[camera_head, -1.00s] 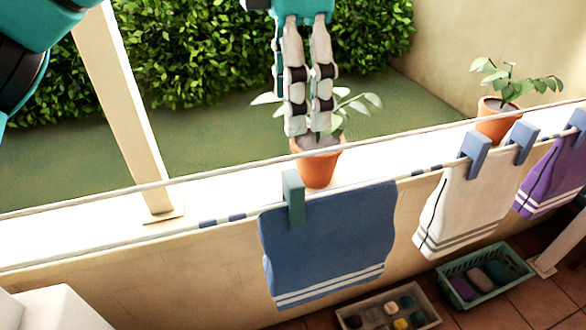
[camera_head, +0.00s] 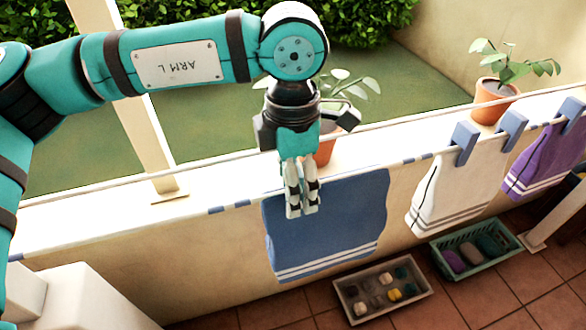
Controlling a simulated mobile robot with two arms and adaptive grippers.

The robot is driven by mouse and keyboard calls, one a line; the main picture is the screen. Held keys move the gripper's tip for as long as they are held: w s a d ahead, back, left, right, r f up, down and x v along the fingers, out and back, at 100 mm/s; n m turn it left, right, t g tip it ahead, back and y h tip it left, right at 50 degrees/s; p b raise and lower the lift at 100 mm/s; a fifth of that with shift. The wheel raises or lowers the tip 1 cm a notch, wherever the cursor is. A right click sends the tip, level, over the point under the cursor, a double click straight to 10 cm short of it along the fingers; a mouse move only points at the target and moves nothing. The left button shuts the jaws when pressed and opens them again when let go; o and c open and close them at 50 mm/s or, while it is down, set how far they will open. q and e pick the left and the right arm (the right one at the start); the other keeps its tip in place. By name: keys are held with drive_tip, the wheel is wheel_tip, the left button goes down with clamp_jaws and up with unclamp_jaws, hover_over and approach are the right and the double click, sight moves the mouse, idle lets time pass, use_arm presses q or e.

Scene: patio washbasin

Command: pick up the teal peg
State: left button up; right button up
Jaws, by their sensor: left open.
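My left gripper (camera_head: 302,208) hangs down in front of the top edge of the blue towel (camera_head: 335,225) on the line. Its two pale fingers are open, with a narrow gap between them as seen from here. The teal peg, which clips this towel near its upper left, is hidden or nearly hidden behind the fingers. I cannot tell whether the fingers are around it or only in front of it. My right gripper is not in view.
Blue pegs (camera_head: 465,140) hold a white towel (camera_head: 447,195) and a purple towel (camera_head: 540,165) to the right. Two potted plants (camera_head: 492,100) stand on the wall ledge. A tray (camera_head: 383,290) and a teal basket (camera_head: 475,250) sit on the tiled floor. A post (camera_head: 140,130) rises at left.

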use_arm(q)
drive_tip(key=shift+f, duration=0.65)
drive_tip(key=c, duration=0.9)
drive_tip(key=shift+c, duration=0.2)
